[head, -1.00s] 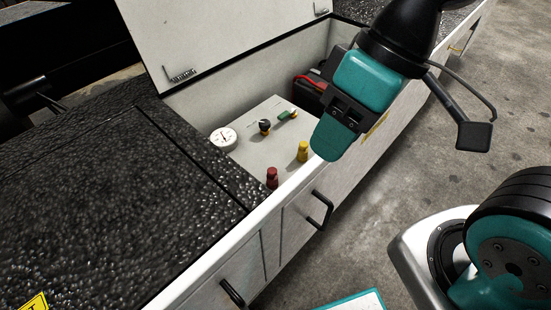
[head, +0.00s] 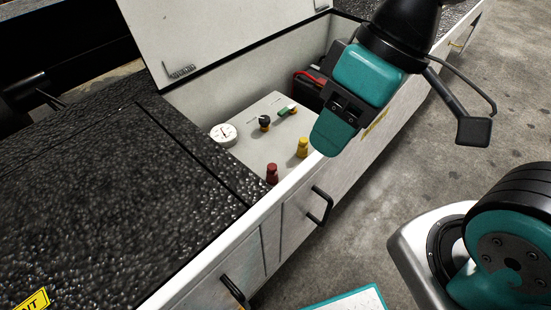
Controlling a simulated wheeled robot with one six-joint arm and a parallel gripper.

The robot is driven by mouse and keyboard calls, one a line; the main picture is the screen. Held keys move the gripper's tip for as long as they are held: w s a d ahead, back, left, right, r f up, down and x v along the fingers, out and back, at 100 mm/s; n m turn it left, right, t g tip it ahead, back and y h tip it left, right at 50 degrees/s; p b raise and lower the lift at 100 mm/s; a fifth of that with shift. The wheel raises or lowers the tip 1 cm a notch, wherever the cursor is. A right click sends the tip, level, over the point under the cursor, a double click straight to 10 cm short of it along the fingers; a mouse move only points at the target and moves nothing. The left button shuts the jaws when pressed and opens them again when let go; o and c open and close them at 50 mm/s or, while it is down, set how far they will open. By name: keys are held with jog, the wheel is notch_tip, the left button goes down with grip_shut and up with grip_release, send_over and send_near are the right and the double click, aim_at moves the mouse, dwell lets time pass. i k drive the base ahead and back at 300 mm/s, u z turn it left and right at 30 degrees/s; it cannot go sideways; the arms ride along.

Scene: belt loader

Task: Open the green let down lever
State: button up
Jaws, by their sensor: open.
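The green let down lever (head: 287,110) is a small green handle on the light panel (head: 245,135) inside the open compartment. It sits just right of a black knob (head: 264,120). My gripper (head: 328,140) hangs to the right and in front of the lever, above the compartment's front edge, apart from the panel. It is open and I see nothing in it. Its teal body hides part of the compartment's right end, and the gap between its fingers is hard to see from here.
A white gauge (head: 223,134), a red knob (head: 272,174) and a yellow knob (head: 302,148) share the panel. A black box (head: 331,68) with a red cable stands behind. The white lid (head: 225,35) is raised. Black handles (head: 320,205) stick out of the front side.

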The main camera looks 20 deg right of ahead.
aim_at(286, 109)
jog(key=u, duration=0.35)
jog(key=i, duration=0.4)
jog(key=u, duration=0.4)
